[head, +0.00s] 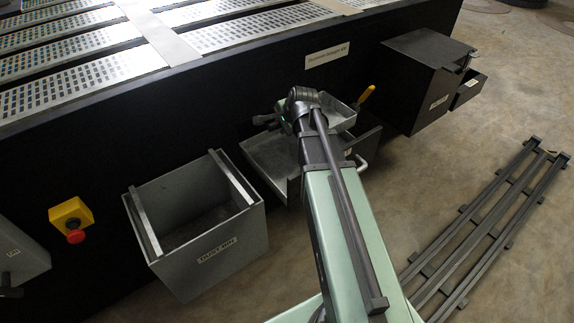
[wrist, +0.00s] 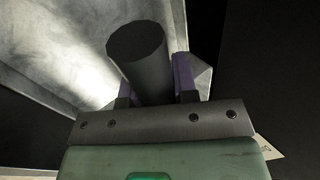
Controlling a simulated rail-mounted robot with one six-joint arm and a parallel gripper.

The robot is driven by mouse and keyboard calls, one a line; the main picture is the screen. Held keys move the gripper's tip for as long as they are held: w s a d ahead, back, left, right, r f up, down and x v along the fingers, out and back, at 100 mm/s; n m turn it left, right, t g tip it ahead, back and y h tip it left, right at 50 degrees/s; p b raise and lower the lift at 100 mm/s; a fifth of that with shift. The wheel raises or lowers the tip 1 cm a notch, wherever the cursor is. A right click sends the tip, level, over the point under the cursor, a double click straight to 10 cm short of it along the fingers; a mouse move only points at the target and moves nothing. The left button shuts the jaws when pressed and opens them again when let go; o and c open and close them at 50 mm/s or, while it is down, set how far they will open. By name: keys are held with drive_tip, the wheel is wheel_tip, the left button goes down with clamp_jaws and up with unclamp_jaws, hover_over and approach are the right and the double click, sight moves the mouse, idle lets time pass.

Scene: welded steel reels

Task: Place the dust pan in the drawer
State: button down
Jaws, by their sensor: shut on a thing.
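The dust pan (head: 339,113) is a shallow grey metal tray, partly hidden by my arm in the head view. My gripper (wrist: 153,78) is shut on a dark round handle (wrist: 137,45), with pale metal behind it in the wrist view. In the head view the gripper is mostly hidden behind my wrist. The drawer (head: 263,157) is a pulled-out grey tray under the black machine front, with a pale bar handle (head: 361,163) at its front right. The pan appears above the drawer's right part; whether they touch I cannot tell.
An open grey dust bin (head: 235,247) stands left of the drawer. A black box (head: 421,85) juts out at right. A yellow box with a red button (head: 72,218) is at left. Dark rails (head: 479,230) lie on the floor.

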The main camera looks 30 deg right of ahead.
wheel_tip(320, 180, down, 12)
drive_tip(key=b, duration=0.9)
drive_tip(key=shift+r, duration=0.35)
drive_tip(key=c, duration=0.9)
unclamp_jaws()
drive_tip(key=shift+f, duration=0.1)
drive_tip(key=shift+s+r+p, duration=0.1)
drive_tip(key=shift+r+p, duration=0.3)
drive_tip(key=shift+p, duration=0.05)
drive_tip(key=p+v, duration=0.9)
drive_tip(key=v, duration=0.2)
